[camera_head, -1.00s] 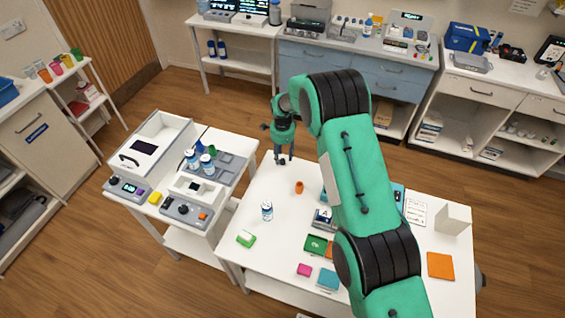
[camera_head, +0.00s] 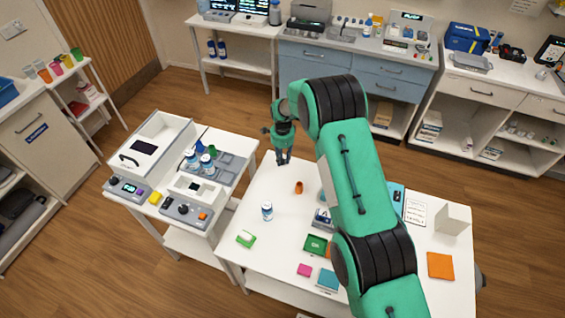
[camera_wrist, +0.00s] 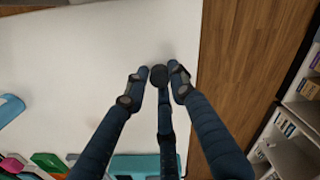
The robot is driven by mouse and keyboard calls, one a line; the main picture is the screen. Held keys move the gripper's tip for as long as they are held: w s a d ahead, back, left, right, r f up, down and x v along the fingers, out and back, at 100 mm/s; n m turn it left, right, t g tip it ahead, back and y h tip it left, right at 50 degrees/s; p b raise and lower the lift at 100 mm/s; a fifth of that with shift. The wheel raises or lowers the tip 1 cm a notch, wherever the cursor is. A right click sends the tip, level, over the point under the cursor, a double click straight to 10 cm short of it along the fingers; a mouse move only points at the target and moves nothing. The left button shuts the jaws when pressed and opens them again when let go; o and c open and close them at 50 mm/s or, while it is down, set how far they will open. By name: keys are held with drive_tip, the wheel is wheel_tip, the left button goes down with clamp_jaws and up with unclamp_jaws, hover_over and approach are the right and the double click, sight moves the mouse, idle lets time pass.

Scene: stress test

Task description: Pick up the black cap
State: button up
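The black cap (camera_wrist: 158,76) shows in the wrist view as a small dark round thing between my fingertips, near the white table's edge. My gripper (camera_wrist: 160,73) has two fingers on either side of it and a third finger from below. The side fingertips are very near the cap; I cannot tell whether they touch it. In the head view my gripper (camera_head: 283,161) points down at the table's far left corner. The cap is not clear there, hidden among the dark fingers.
A bench with devices (camera_head: 160,125) stands at left. Wooden floor (camera_wrist: 235,50) lies beyond the table edge.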

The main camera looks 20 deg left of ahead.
sight(282, 160)
drive_tip(key=shift+c, duration=0.5)
drive_tip(key=shift+r, duration=0.15)
wheel_tip(282, 160, up, 10)
idle(0.5)
idle(0.6)
